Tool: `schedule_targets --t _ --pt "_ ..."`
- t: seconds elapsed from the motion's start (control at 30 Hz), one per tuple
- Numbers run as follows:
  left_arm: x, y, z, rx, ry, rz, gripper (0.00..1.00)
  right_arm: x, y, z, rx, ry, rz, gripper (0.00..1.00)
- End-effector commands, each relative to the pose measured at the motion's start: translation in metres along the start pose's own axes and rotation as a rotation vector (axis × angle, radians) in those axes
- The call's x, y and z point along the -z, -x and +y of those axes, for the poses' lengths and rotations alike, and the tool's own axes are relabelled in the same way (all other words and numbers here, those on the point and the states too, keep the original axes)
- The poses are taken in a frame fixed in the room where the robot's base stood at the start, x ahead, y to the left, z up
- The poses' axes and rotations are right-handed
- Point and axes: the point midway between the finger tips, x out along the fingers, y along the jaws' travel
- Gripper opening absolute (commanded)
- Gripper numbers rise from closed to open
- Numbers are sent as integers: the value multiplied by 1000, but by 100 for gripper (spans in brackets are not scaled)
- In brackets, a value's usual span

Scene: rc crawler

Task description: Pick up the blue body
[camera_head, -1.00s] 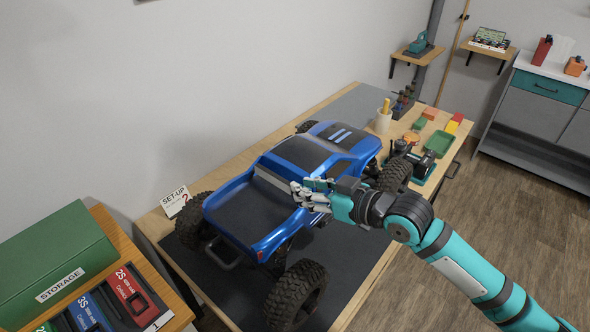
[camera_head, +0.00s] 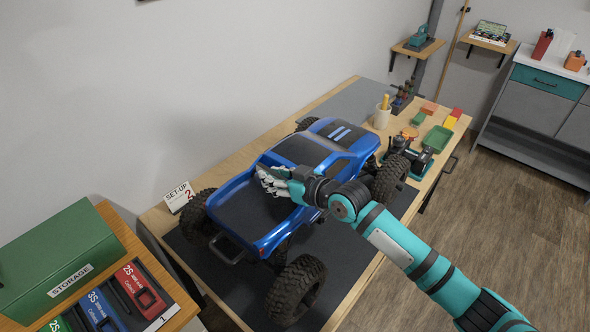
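The blue body (camera_head: 247,205) is a pickup-style truck shell with dark windows and a dark bed. It sits over a chassis with large black tyres, on a dark mat on the workbench. My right gripper (camera_head: 268,180) is over the body, at the cab's rear edge beside the bed. Its fingers overlap the body in the picture; I cannot tell whether they touch it or how far apart they are. My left gripper is not in view.
The wooden bench (camera_head: 160,222) also holds a "SET-UP 2" card (camera_head: 178,196), a cup (camera_head: 382,117) and a green tray (camera_head: 438,139). A green storage box (camera_head: 55,255) and battery packs (camera_head: 138,290) stand at lower left. Floor is free at right.

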Motion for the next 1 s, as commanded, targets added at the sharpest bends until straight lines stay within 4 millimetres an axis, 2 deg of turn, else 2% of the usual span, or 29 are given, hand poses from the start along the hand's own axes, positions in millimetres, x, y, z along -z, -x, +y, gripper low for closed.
schedule_targets --t 0.1,0.27,0.77,0.87,1.0 --pt "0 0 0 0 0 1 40 0 0 0 0 0 0 22" --pt "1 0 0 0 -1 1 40 0 0 0 0 -1 0 1" --pt "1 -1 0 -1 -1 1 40 3 1 0 -1 2 3 0" --pt "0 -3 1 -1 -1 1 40 12 4 1 0 3 7 0" --pt "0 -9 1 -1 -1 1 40 37 11 1 0 5 9 0"
